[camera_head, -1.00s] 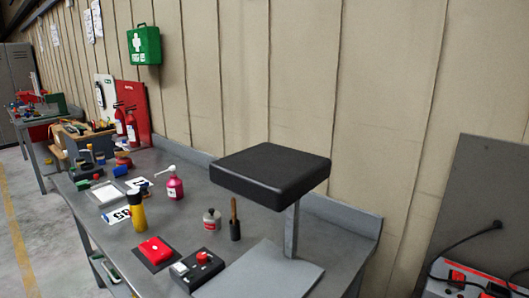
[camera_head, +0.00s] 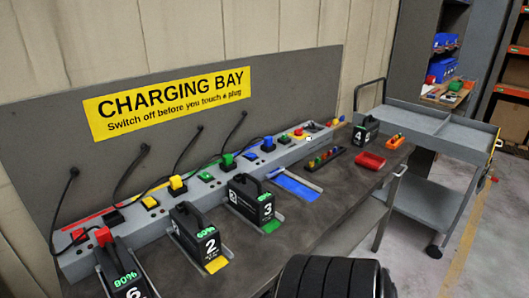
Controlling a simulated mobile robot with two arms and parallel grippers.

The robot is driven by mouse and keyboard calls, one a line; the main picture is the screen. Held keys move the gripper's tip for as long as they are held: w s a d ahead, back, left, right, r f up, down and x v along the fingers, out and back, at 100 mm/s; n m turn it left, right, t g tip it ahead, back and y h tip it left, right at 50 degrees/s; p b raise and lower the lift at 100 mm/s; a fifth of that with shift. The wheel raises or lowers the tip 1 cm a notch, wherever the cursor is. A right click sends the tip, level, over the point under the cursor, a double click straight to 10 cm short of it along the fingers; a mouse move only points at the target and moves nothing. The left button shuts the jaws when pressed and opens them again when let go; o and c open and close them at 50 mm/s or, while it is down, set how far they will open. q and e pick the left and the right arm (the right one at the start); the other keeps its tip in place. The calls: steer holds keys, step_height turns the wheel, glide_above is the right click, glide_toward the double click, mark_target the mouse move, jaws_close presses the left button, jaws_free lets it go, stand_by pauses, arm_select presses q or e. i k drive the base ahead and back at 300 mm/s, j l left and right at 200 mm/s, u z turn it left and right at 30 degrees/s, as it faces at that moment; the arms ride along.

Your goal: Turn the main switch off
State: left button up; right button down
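The charging strip (camera_head: 150,222) is a long grey rail along the back of the bench, under a yellow CHARGING BAY sign (camera_head: 168,103). At its far right end sit a dark switch-like part (camera_head: 315,128) and a small red-and-yellow part (camera_head: 333,122). Either could be the main switch; they are too small to tell which, or to read its position. Coloured plugs stand along the rail: red (camera_head: 103,237), yellow (camera_head: 177,184), green (camera_head: 228,160) and blue (camera_head: 268,143).
Numbered batteries 6 (camera_head: 122,270), 2 (camera_head: 197,235) and 3 (camera_head: 252,203) stand in front of the rail. Battery 4 (camera_head: 366,131) and a red tray (camera_head: 370,162) are at the right. A grey cart (camera_head: 420,130) stands right.

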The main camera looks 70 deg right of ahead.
mark_target(298, 131)
steer(key=z, duration=1.85)
steer(key=l+u, duration=0.5)
steer(key=u, duration=0.2)
steer(key=l+u, duration=0.2)
steer(key=u, duration=0.15)
